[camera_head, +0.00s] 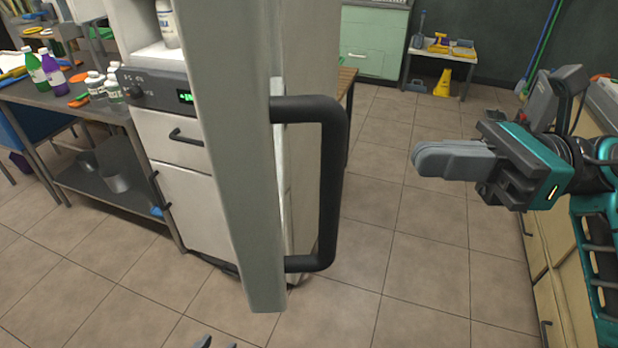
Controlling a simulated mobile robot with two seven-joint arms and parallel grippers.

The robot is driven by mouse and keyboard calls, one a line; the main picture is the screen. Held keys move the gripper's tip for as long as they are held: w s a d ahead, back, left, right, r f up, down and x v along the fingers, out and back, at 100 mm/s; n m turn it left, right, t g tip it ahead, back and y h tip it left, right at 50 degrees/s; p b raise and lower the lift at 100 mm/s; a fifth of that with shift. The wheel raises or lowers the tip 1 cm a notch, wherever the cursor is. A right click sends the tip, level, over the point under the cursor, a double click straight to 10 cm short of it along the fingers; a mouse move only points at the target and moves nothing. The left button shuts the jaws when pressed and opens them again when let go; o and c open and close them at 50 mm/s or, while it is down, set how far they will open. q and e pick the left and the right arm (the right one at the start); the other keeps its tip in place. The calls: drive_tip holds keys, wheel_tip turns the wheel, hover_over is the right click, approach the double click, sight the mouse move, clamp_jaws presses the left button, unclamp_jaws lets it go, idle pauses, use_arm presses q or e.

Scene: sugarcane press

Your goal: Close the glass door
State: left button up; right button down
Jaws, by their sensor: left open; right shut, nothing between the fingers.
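The glass door (236,150) stands swung out toward me in the middle of the head view, seen almost edge-on, so its pane can hardly be made out. Its black bar handle (334,185) sticks out on the door's right side, with no gripper touching it. Behind the door is the white cabinet (180,190) with a control panel and a green display. My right gripper (416,160) is shut and empty, in the air to the right of the handle and apart from it. Only the tips of my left gripper (216,343) show at the bottom edge, open, low and below the door.
A metal table (75,97) with several bottles stands left of the cabinet. A white bottle (166,24) is inside the cabinet's upper opening. Wooden drawers (553,265) run along the right. The tiled floor (385,235) between handle and drawers is clear.

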drive_tip(key=s+a+n+h+p, duration=0.1)
drive_tip(key=a+p, duration=0.2)
drive_tip(key=a, duration=1)
drive_tip(key=shift+s+a+f, duration=0.2)
drive_tip(key=shift+s+a, duration=0.05)
drive_tip(key=shift+s, duration=0.15)
drive_tip(key=shift+a, duration=0.15)
